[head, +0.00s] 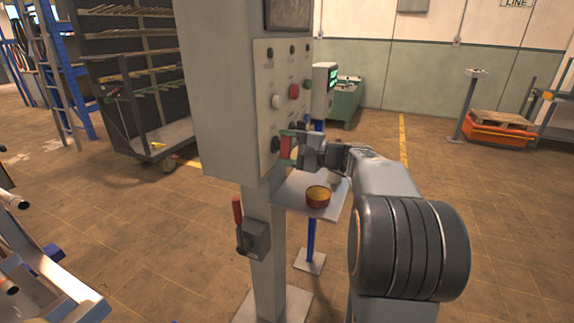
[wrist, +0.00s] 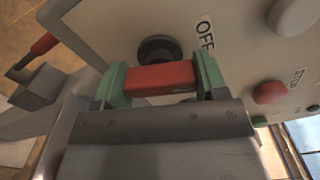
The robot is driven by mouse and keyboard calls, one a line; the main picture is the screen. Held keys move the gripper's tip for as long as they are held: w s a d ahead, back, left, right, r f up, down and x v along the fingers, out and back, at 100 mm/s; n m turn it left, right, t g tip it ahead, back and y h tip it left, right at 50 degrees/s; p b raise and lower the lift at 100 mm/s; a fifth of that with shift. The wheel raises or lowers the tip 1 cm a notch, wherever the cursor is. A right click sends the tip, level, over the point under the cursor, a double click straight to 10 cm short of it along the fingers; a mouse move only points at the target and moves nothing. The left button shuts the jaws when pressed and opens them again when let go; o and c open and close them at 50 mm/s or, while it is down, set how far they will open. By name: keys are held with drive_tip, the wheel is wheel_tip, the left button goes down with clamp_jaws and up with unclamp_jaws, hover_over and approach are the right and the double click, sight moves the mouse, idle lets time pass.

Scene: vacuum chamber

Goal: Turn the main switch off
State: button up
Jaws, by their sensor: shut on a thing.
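The main switch has a red bar handle (wrist: 160,78) on a round black base (wrist: 158,50), low on the front of the grey control cabinet (head: 224,95). In the head view the red handle (head: 285,148) is partly covered by my gripper. My gripper (wrist: 163,84) has green fingers, one at each end of the red handle, and is shut on it. It also shows in the head view (head: 291,146), reaching the panel from the right. An "OFF" label (wrist: 204,35) is beside the black base in the wrist view. Any "ON" label is hidden or out of view.
A red button (head: 294,91) and other knobs sit higher on the panel. A red-handled lever box (head: 254,238) is on the post below. A small shelf (head: 325,207) with an orange-brown bowl (head: 318,196) stands under my gripper. Open floor lies to the right.

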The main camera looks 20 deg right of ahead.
drive_tip(key=n+b, duration=0.2)
drive_tip(key=shift+f+b, duration=0.25)
drive_tip(key=shift+b, duration=0.1)
drive_tip(key=shift+r+n+b, duration=0.15)
drive_tip(key=shift+n+b, duration=0.35)
drive_tip(key=shift+b, duration=0.2)
drive_tip(key=shift+r, duration=0.1)
drive_tip(key=o, duration=0.9)
drive_tip(key=shift+o, duration=0.2)
drive_tip(key=v, duration=1.4)
drive_tip(key=shift+w, duration=0.1)
